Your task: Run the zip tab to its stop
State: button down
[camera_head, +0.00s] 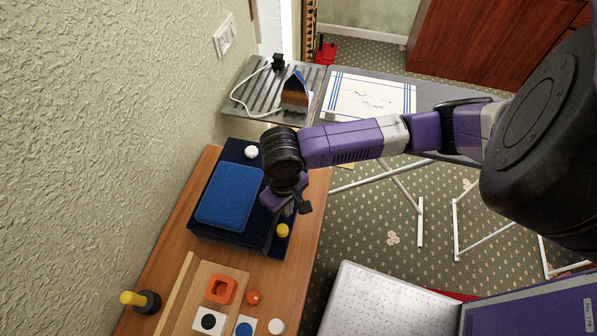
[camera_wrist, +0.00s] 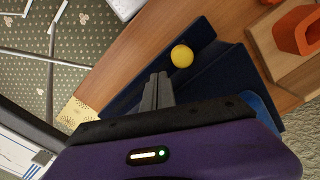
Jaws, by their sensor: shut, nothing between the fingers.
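No zip tab can be made out for certain. A dark navy case (camera_head: 232,239) with a lighter blue pad (camera_head: 229,195) on top sits on the wooden table. A round yellow knob (camera_head: 282,230) is at its near right corner, and a white knob (camera_head: 251,152) at its far end. In the wrist view the yellow knob (camera_wrist: 182,56) sits on the navy case (camera_wrist: 205,72), just beyond my fingertips and to the right. My gripper (camera_head: 289,209) is over the case's right edge, its fingers (camera_wrist: 158,78) shut together, empty, apart from the yellow knob.
An orange block (camera_head: 221,289), an orange ball (camera_head: 253,297) and a white disc (camera_head: 276,326) are at the table's near end. A yellow-handled tool (camera_head: 140,300) stands left.

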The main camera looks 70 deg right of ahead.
jog(key=shift+r, duration=2.6)
